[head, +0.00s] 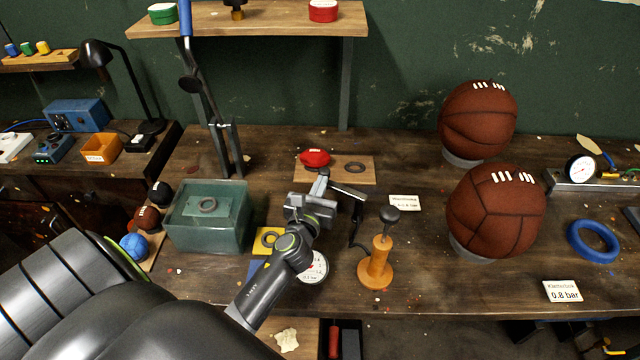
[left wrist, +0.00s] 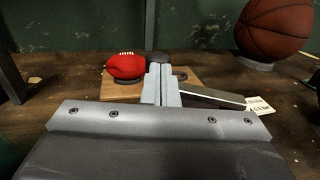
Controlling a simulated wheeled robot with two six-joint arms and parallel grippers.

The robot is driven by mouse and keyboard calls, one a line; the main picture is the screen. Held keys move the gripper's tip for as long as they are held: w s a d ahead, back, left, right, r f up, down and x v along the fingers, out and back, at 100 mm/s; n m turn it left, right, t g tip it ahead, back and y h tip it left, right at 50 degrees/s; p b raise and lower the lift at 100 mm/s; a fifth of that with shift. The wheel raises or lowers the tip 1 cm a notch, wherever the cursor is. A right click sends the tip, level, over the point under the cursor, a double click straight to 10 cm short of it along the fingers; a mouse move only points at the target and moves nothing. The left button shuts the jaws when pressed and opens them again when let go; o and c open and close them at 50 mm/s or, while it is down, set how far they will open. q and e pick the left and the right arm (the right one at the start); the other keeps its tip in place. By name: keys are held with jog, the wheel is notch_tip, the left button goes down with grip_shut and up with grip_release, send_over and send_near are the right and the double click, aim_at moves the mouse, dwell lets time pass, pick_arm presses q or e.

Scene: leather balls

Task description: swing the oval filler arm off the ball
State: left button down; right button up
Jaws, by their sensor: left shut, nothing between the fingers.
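The red oval ball (head: 315,158) with white laces sits on a wooden board (head: 365,176) at the back middle. It also shows in the left wrist view (left wrist: 126,66), left of my fingers. A dark flat bar (head: 348,191), which looks like the oval filler arm, reaches left from a dark post (head: 357,232) towards my fingers. In the left wrist view the bar (left wrist: 212,97) lies just right of the fingers, and no part of it is seen over the ball. My left gripper (head: 321,184) is shut and empty, in front of the ball. Contact with the bar cannot be told.
An orange hand pump (head: 376,262) stands right of the post. Two large brown balls (head: 495,212) rest on stands at right. A greenish clear tank (head: 208,230) stands left of my gripper. A blue ring (head: 594,241) lies far right.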

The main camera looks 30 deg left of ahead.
aim_at(322, 173)
pick_arm(q)
jog(key=shift+w+a+r+m+t+h+p, duration=0.15)
jog(key=shift+w+a+m+h+p, duration=0.15)
jog(key=shift+m+h+p, duration=0.25)
jog(key=shift+w+a+r+m+t+h+p, duration=0.2)
jog(key=shift+w+m+h, duration=0.15)
jog(key=shift+h, duration=0.3)
jog(key=m+h, duration=0.1)
jog(key=w+h, duration=0.1)
jog(key=shift+w+a+f+m+h+p, duration=0.2)
jog(key=shift+w+m+h+p, duration=0.05)
jog(key=shift+m+h+p, duration=0.15)
jog(key=shift+w+f+m+h, duration=0.1)
jog(key=shift+w+m+h, duration=0.3)
jog(key=shift+h, duration=0.4)
jog(key=shift+w+m+h+b, duration=0.3)
jog(key=shift+w+h, duration=0.2)
jog(key=shift+w, duration=0.25)
jog(key=shift+w+d+m+h+b, duration=0.25)
jog(key=shift+w+h+b, duration=0.1)
jog(key=shift+w, duration=0.5)
jog(key=shift+w+d+m+h+b, duration=0.25)
jog(key=shift+w+h, duration=0.15)
jog(key=shift+w, duration=0.4)
jog(key=shift+w+d+m+h+b, duration=0.25)
jog(key=shift+w+h, duration=0.1)
jog(key=shift+w, duration=0.5)
pick_arm(e)
jog(key=shift+w+r, duration=0.2)
jog(key=shift+r, duration=0.15)
